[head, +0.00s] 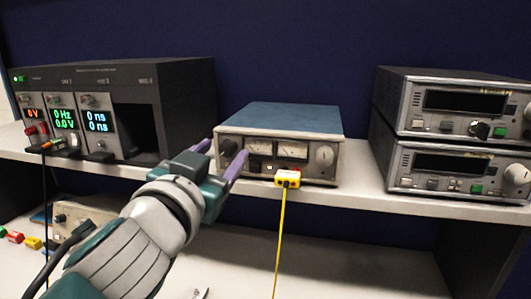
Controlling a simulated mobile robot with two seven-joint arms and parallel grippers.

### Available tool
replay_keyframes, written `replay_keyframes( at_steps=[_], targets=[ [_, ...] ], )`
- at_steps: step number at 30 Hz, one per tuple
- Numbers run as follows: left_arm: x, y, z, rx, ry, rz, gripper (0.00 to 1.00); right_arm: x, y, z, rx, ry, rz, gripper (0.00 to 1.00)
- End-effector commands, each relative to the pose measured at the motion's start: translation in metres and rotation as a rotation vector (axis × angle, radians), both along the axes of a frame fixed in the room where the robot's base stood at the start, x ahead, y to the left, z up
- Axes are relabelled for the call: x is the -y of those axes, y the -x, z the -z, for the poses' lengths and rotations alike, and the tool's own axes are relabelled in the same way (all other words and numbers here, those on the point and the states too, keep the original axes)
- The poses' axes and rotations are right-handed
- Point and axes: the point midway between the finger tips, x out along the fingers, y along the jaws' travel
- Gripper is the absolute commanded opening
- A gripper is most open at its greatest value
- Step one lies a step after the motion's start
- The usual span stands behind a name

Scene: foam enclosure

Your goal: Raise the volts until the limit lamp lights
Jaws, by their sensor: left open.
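A power supply with a blue top (285,118) stands on the middle of the shelf. Its front has two lit analog meters (276,148), a dark knob (228,147) at the left and a pale knob (323,156) at the right. The meter needles and any limit lamp are too small to read. My left gripper (222,153) is open, its purple fingers pointing at the supply's left end. The dark knob shows between the fingertips; I cannot tell whether they touch it. My right gripper is out of view.
A yellow plug (288,179) with a hanging yellow cable is on the supply's front, right of my gripper. A dark modular rack (160,90) with lit displays stands left. Two stacked grey instruments (455,135) stand right. The lower bench (340,260) is mostly clear.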

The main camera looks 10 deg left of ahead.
Motion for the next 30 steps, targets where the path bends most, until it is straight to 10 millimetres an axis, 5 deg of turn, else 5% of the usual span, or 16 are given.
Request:
replay_keyframes(
  at_steps=[10,26,30],
  targets=[
    [0.0,-0.0047,-0.0001,0.0,0.001,0.0,0.61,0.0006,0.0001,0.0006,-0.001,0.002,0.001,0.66],
    [-0.0001,-0.0044,0.0,0.0,0.0,0.0,0.01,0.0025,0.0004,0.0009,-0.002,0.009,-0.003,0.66],
    [-0.0001,-0.0044,0.0,0.0,0.0,0.0,0.0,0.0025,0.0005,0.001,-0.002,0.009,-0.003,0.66]
  ],
)
